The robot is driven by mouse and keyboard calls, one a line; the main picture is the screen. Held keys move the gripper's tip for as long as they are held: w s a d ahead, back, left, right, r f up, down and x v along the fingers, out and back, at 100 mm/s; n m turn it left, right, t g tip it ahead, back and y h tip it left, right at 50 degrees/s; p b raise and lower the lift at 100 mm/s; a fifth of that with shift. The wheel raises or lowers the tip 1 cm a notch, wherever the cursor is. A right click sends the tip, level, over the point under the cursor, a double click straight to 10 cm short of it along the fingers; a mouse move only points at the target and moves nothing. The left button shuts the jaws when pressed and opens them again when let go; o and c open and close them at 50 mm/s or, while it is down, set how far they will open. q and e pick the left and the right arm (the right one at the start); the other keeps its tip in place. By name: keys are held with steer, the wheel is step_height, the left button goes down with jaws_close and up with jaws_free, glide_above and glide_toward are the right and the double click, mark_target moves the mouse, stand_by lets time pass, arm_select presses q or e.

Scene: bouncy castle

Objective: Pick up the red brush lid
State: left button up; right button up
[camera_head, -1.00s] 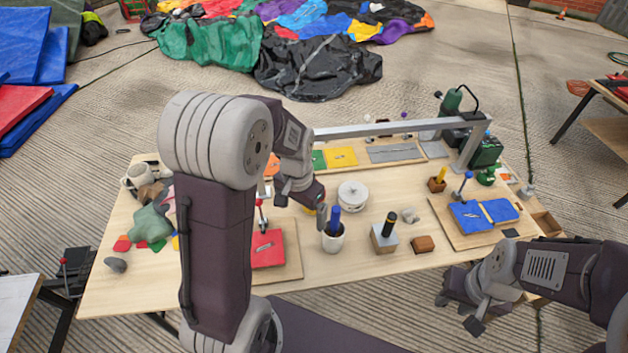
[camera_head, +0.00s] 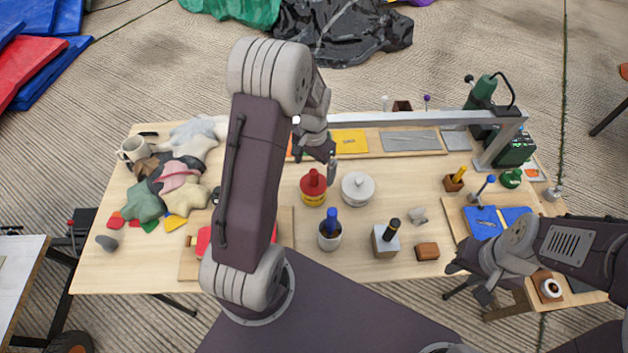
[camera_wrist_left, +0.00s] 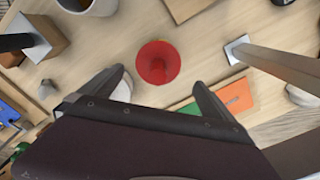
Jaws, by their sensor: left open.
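The red brush lid (camera_head: 313,182) sits on a small yellow can (camera_head: 313,199) near the middle of the table. In the left wrist view the red lid (camera_wrist_left: 158,62) shows from above as a round red disc, just beyond the fingertips. My left gripper (camera_head: 326,166) is beside and above the lid, apart from it. In the left wrist view its fingers (camera_wrist_left: 160,82) are spread with nothing between them. My right gripper (camera_head: 472,280) hangs at the table's front right edge; its jaw opening is not clear.
A white lidded pot (camera_head: 358,188) stands close to the right of the can. A cup with a blue-handled tool (camera_head: 330,233) stands in front. A metal rail (camera_head: 400,120) runs along the back. A block with a black handle (camera_head: 387,239) stands front right.

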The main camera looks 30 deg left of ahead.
mark_target(314, 178)
arm_select(q)
steer(key=f, duration=0.2)
steer(key=s+f, duration=0.1)
steer(key=f, duration=0.1)
steer(key=shift+d+f, duration=0.2)
steer(key=shift+w+f, duration=0.2)
steer(key=shift+f, duration=0.1)
steer(key=shift+s+r, duration=0.1)
steer(key=c, duration=1.4)
steer(key=shift+r, duration=0.1)
steer(key=shift+c, duration=0.2)
steer(key=shift+r, duration=0.25)
steer(key=r, duration=0.2)
steer(key=d+r, duration=0.1)
steer(key=r, duration=0.1)
steer(key=shift+w, duration=0.25)
steer(key=w+d+r, duration=0.1)
steer(key=d+r, duration=0.5)
steer(key=d, duration=0.4)
steer(key=shift+w+d+r, duration=0.15)
steer(key=shift+w+d, duration=0.1)
steer(key=shift+w, duration=0.15)
